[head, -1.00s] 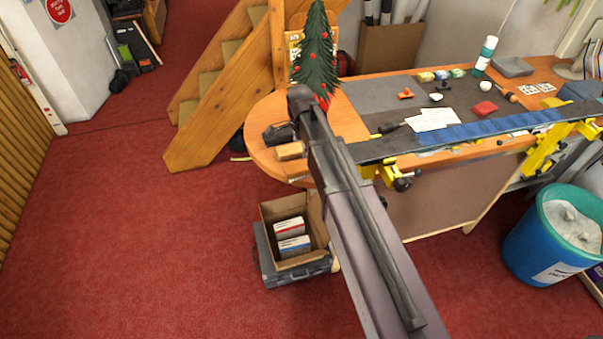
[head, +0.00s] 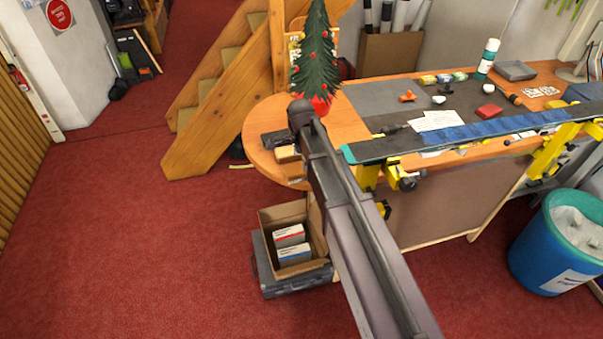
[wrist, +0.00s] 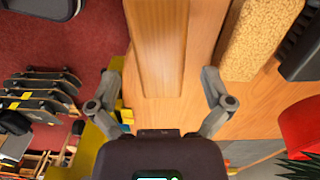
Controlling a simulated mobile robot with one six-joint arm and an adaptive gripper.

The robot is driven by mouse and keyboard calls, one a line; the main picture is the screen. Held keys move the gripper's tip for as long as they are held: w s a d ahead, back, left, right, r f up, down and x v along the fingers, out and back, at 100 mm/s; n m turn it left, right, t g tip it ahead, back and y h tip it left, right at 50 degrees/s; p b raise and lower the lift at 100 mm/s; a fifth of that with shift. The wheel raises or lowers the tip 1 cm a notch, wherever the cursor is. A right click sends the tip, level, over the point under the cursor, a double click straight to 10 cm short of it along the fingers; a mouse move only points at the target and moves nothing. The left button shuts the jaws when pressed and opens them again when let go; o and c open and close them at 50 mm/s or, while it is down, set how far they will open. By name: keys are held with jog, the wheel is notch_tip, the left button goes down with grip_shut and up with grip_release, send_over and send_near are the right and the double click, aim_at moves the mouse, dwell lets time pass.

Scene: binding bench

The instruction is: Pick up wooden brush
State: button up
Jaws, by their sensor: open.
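The wooden brush (wrist: 160,45) looks like a long, smooth, light-brown piece with raised edges in the wrist view, lying on the orange wooden tabletop (wrist: 250,110). It runs out of the top of that view, so its far end is not seen. My gripper (wrist: 162,78) is open and empty, with one finger on each side of the brush's near end. I cannot tell how high the fingers are above it. In the head view my arm hides the gripper; a small pale piece at the table's rounded edge may be the brush (head: 297,181).
A tan textured block (wrist: 263,38) lies close right of the brush, beside a dark object (wrist: 302,45). The small Christmas tree's red pot (wrist: 302,125) stands at the right. Below the table edge are an open cardboard box (head: 265,225) and red floor.

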jog(key=shift+f, duration=0.15)
jog(key=shift+d+f+b, duration=0.2)
jog(key=shift+f+b, duration=2.25)
jog(key=shift+b, duration=0.15)
jog(key=c, duration=1.1)
